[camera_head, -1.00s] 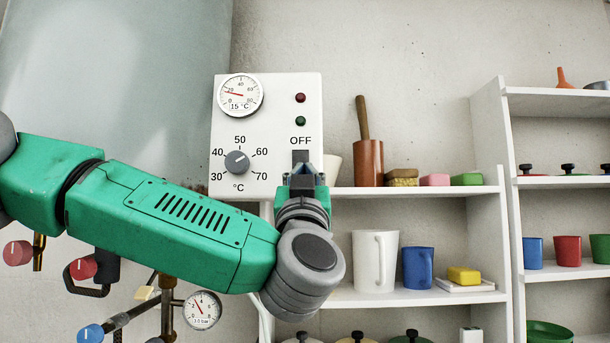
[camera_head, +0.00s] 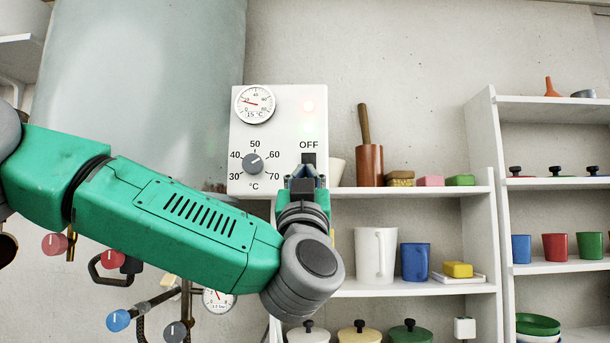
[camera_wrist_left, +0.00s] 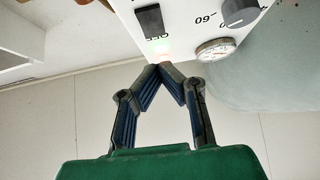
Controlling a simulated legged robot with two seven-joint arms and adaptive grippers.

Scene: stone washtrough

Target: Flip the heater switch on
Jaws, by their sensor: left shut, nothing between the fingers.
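The white heater box (camera_head: 240,140) hangs on the wall with a dial gauge, a temperature knob (camera_head: 252,163) and two lamps. The red lamp (camera_head: 308,106) and the green lamp (camera_head: 308,127) both glow. The black heater switch (camera_head: 308,158) sits under the word OFF; its lower end is close to my fingers. My left gripper (camera_head: 305,171) is shut and empty just below the switch. In the left wrist view its fingertips (camera_wrist_left: 164,68) meet near the box's face, and the switch (camera_wrist_left: 151,20) shows beyond them. I cannot tell whether they touch the box. My right gripper is out of view.
A shelf (camera_head: 400,191) to the right holds a brown pot with a wooden handle (camera_head: 369,163), soaps, a white jug (camera_head: 375,256) and a blue mug (camera_head: 415,262). Pipes with valves and a pressure gauge (camera_head: 217,299) are below my left arm. A large tank (camera_head: 140,70) stands behind.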

